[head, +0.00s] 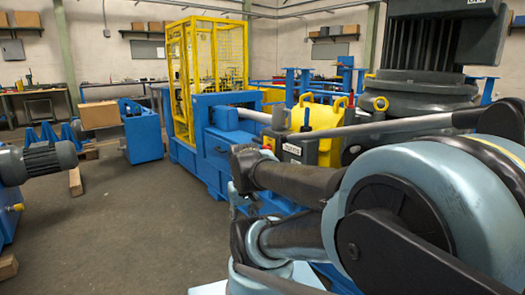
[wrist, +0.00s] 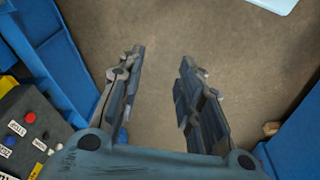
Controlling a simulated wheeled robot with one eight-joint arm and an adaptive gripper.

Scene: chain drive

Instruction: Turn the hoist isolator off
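A dark control box with a yellow edge (wrist: 38,125) stands at the lower left of the wrist view. I cannot tell which control is the hoist isolator. In the head view a dark box with a white label (head: 291,149) stands behind my arm, partly hidden. My gripper (wrist: 162,56) is open and empty, to the right of the control box, with its fingers over bare floor.
Blue machine frames flank my gripper at the left (wrist: 55,50) and right (wrist: 297,145) of the wrist view. In the head view a yellow cage (head: 207,65) stands on a blue base beyond my arm. A motor (head: 40,162) is at far left.

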